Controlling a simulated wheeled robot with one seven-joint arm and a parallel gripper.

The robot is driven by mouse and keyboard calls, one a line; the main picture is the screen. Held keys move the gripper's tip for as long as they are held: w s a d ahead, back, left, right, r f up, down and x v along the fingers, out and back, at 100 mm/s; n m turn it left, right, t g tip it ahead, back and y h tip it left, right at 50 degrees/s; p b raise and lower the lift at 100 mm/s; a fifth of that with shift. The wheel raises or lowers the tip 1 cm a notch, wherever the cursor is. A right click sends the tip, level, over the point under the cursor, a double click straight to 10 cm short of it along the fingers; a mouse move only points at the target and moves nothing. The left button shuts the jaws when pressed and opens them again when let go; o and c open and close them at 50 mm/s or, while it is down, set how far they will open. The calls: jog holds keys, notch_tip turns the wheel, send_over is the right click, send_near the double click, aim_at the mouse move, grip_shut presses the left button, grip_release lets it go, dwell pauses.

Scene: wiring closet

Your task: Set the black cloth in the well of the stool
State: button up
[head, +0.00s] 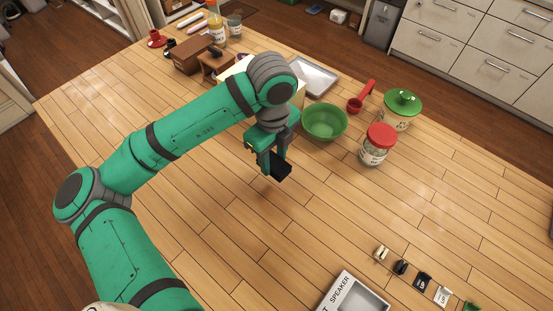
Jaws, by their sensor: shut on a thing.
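My gripper (270,163) is in the middle of the table, pointing down and shut on a small black piece that looks like the black cloth (282,171). The cloth is held above the bare wooden tabletop, apart from other things. A small brown wooden piece (207,73) that may be the stool stands at the back, left of my arm's wrist. Something dark lies on its top. My arm hides part of the area beside it, and I cannot make out the well.
A brown box (191,56) is at back left. A tray marked SPEAKER (348,296) is in front. The table's middle is clear.

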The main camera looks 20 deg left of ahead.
jog(key=s+r, duration=0.7)
jog(key=s, duration=0.4)
jog(key=shift+s, duration=0.25)
